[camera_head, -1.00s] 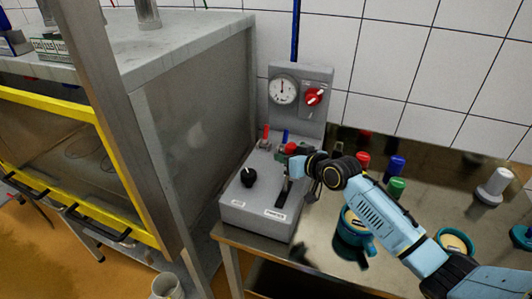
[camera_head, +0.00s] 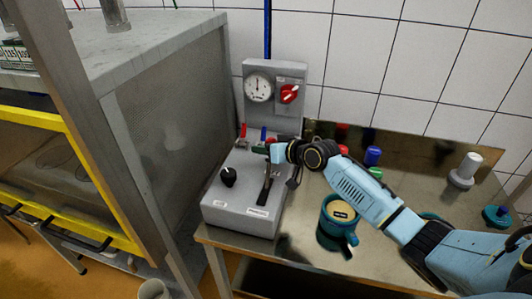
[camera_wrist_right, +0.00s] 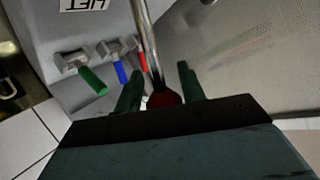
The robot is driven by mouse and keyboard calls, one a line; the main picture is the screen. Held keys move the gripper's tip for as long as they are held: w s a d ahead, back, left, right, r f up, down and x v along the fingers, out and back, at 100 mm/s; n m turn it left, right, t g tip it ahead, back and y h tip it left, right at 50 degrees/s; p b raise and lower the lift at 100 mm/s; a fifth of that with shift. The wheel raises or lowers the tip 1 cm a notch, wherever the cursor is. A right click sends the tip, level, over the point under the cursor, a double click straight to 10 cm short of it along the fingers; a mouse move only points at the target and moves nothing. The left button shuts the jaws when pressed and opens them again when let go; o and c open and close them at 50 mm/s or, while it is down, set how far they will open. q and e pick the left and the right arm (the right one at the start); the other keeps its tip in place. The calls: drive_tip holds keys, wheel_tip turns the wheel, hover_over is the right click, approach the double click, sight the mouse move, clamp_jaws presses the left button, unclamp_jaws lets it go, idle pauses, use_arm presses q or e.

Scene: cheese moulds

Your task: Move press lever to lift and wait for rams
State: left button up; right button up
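The press control box (camera_head: 240,205) stands on the bench's left end, with a lever (camera_head: 267,190) rising from its front slot. My right gripper (camera_head: 268,150) is at the lever's top, in front of the valve handles. In the right wrist view, the lever rod (camera_wrist_right: 147,40) passes between the two green fingers, and its red knob (camera_wrist_right: 165,98) sits between them, close to the palm. The fingers are apart, with a gap beside the rod. A label reading LIFT (camera_wrist_right: 86,4) shows at the top edge. My left gripper is out of view. The rams cannot be made out.
A gauge (camera_head: 258,87) and red switch (camera_head: 289,94) are on the back panel. A black knob (camera_head: 228,176) is left of the lever. A teal mould (camera_head: 338,218) stands on the bench (camera_head: 300,235). The grey press cabinet (camera_head: 165,130) is close on the left.

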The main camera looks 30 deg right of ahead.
drive_tip(key=shift+o, duration=0.2)
drive_tip(key=shift+s+f, duration=0.1)
drive_tip(key=shift+f, duration=0.05)
drive_tip(key=shift+s, duration=0.3)
drive_tip(key=v, duration=1.2)
drive_tip(key=shift+s+d+r, duration=0.25)
drive_tip(key=shift+s, duration=0.05)
